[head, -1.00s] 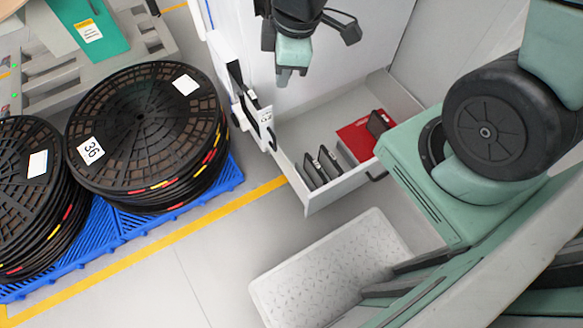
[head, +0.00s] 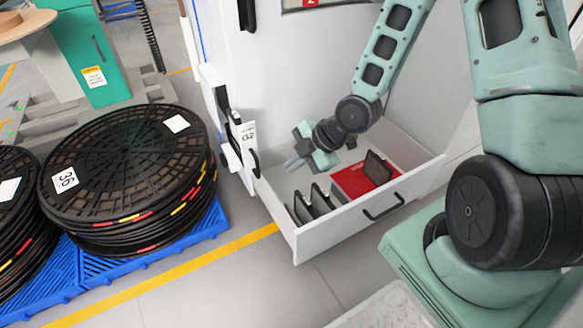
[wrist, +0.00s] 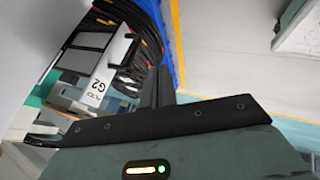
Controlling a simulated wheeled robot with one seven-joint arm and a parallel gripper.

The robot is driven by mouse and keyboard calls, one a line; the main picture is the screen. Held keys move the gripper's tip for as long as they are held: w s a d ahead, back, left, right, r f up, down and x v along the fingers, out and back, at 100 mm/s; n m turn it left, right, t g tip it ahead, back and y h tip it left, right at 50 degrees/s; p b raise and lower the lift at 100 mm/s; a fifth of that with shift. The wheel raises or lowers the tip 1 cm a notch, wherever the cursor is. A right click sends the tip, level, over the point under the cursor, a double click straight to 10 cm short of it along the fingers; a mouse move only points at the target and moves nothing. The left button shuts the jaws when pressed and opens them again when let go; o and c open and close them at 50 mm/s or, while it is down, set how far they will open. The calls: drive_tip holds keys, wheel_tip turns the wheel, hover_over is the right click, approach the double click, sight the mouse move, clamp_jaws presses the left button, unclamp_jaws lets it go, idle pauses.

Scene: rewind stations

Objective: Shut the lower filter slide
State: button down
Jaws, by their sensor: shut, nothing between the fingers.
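A narrow white slide front (head: 248,134) with a G2-like label and a black handle sticks out at the left edge of the white cabinet. I take it for the lower filter slide; how far it is out I cannot tell. In the wrist view the same white piece (wrist: 108,76), marked G2, is left of the fingers with a dark-framed part beside it. My gripper (head: 291,166) is shut and empty. I see no contact.
An open white drawer (head: 345,218) below my gripper holds several dark plates and a red block (head: 352,182). Black reels (head: 125,165) stand on a blue pallet (head: 212,222) to the left. Grey floor (head: 235,285) with a yellow line is clear in front.

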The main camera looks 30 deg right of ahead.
drive_tip(key=w+a+f+b, duration=0.3)
drive_tip(key=w+a+f, duration=0.1)
drive_tip(key=w+f, duration=0.1)
drive_tip(key=shift+w+f, duration=0.4)
drive_tip(key=shift+w, duration=0.5)
